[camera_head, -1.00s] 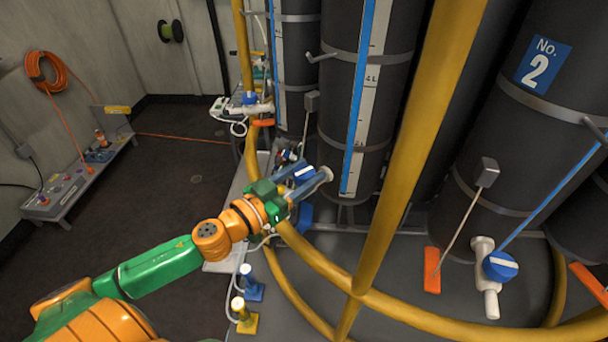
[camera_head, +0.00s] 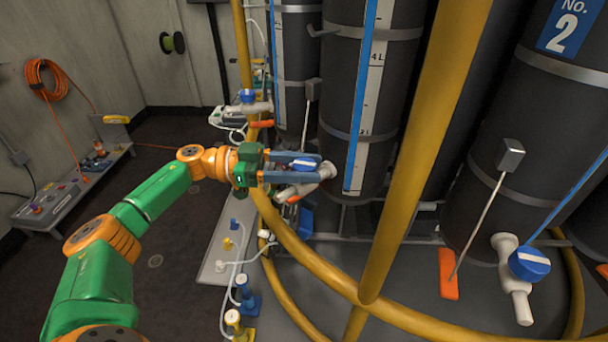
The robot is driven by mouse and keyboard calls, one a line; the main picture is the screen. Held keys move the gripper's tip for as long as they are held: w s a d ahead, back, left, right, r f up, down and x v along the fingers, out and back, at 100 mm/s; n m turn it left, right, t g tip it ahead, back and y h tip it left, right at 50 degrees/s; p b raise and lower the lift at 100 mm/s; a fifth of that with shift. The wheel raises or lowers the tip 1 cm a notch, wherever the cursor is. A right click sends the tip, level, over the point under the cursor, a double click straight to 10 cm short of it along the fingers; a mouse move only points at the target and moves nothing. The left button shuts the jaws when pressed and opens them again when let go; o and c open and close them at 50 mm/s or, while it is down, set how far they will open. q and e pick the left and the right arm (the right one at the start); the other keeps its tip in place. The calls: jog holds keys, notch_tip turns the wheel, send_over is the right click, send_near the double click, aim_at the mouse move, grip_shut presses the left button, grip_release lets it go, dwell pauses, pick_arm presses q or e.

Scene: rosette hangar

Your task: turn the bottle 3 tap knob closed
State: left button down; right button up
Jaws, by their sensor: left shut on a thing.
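My left gripper (camera_head: 304,166) comes in from the left, its two grey-blue fingers pointing right. It is shut on the blue tap knob (camera_head: 303,164) with a white stripe, one finger above it and one below. The fingers partly hide the knob. The knob sits on a white tap (camera_head: 325,171) at the foot of a dark bottle (camera_head: 358,125) with a blue and white litre scale. That bottle's number is not in view. My right gripper is not in view.
Yellow rails (camera_head: 412,150) stand and curve in front of the bottles. At the right, bottle No. 2 (camera_head: 545,120) has its own white tap with a blue knob (camera_head: 529,263). Another blue-knobbed tap (camera_head: 247,97) is farther back. Blue and yellow fittings (camera_head: 240,322) stand below my gripper.

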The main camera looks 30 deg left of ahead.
pick_arm(q)
jog(key=shift+f+m+g+h+b, duration=0.15)
jog(key=shift+m+g+h+b, duration=0.35)
jog(key=shift+m+g+b, duration=0.75)
jog(key=shift+g+p, duration=0.35)
jog(key=shift+c, duration=1.3)
grip_release()
jog(key=shift+d, duration=0.15)
